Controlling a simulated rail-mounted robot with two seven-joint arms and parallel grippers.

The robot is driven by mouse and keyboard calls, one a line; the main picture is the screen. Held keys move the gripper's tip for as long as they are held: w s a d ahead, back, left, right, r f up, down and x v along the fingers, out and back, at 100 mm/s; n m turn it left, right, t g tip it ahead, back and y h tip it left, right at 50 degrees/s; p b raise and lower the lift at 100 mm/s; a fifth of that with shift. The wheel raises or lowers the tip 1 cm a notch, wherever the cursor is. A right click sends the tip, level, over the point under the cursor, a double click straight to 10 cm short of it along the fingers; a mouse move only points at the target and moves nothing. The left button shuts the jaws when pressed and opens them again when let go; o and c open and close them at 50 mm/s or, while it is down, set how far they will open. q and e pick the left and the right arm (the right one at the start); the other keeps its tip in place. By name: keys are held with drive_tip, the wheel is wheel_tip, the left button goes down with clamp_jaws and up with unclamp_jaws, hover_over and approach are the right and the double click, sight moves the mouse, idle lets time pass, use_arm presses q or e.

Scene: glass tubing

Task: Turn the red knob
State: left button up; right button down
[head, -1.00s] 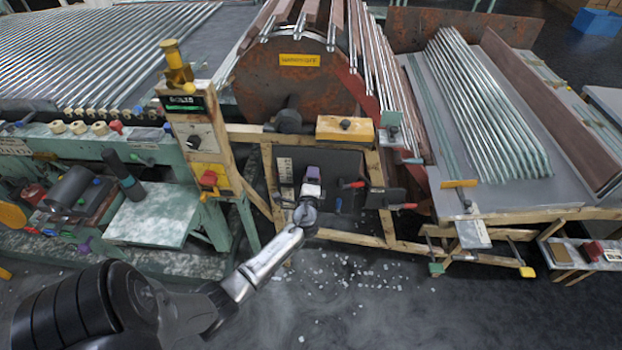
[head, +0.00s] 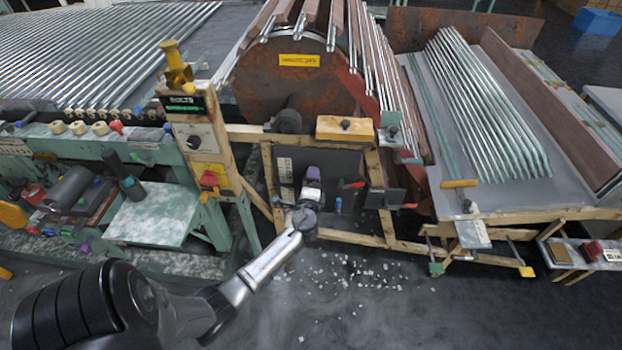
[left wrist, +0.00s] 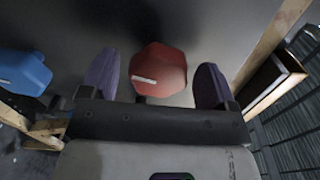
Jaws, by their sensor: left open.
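The red knob (left wrist: 160,70) shows in the left wrist view as a faceted red disc with a white mark, on a grey panel. My left gripper (left wrist: 157,80) is open, with one purple fingertip on each side of the knob. Small gaps show between fingertips and knob, so I see no grip on it. In the head view my left gripper (head: 313,174) reaches to the dark panel (head: 345,163) in the wooden frame under the big rusty drum. There the gripper hides the knob. My right gripper is in neither view.
A blue part (left wrist: 24,72) is left of the gripper in the wrist view, and a wooden beam (left wrist: 275,40) is to its right. In the head view a red-handled lever (head: 354,184) is just right of the gripper. White bits litter the floor in front.

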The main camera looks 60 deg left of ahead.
use_arm(q)
drive_tip(key=p+v, duration=0.1)
drive_tip(key=v, duration=1.1)
drive_tip(key=shift+d, duration=0.3)
drive_tip(key=shift+s, duration=0.1)
